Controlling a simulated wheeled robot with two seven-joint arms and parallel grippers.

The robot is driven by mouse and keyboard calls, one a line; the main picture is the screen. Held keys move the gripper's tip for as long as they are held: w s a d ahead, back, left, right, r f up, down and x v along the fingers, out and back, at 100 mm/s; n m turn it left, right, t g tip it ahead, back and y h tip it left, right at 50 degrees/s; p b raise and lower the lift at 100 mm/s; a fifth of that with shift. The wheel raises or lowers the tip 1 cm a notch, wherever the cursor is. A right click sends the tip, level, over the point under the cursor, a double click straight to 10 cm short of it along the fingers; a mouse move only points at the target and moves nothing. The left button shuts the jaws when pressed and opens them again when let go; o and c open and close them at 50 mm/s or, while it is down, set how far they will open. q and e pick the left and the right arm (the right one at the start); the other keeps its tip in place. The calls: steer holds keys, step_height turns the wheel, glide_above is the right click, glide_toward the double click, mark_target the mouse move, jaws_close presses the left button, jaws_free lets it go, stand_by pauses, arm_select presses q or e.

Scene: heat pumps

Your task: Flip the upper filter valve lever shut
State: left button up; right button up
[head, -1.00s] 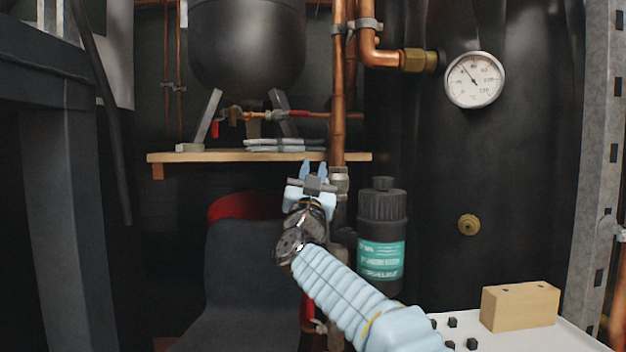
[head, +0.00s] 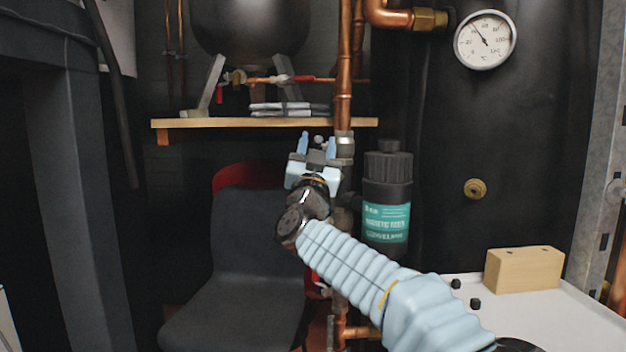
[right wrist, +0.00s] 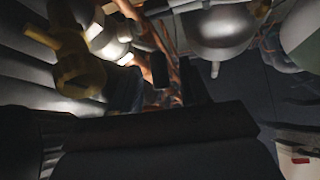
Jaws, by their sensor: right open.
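The black magnetic filter (head: 387,215) with a teal label stands beside the vertical copper pipe. The upper filter valve (head: 345,146) is a metal fitting on that pipe, partly covered by my right gripper. Its lever cannot be told apart clearly; a small grey knob (head: 319,139) shows between the fingertips. My right gripper (head: 318,147) is open, its light-blue fingers pointing up just left of the valve. I cannot tell whether it touches anything. In the right wrist view the dark fingers (right wrist: 174,78) are apart, with copper pipes (right wrist: 165,42) beyond. My left gripper is not in view.
A wooden shelf (head: 180,123) with pipework and a tank (head: 250,25) stands behind. A dark chair (head: 240,245) is below. A white surface (head: 530,310) with a wooden block (head: 523,269) is at lower right. A gauge (head: 485,40) hangs at upper right.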

steer(key=b+v, duration=0.1)
steer(key=v, duration=0.9)
steer(key=shift+s+f+b, duration=0.15)
steer(key=shift+s+b, duration=0.05)
steer(key=shift+b, duration=0.2)
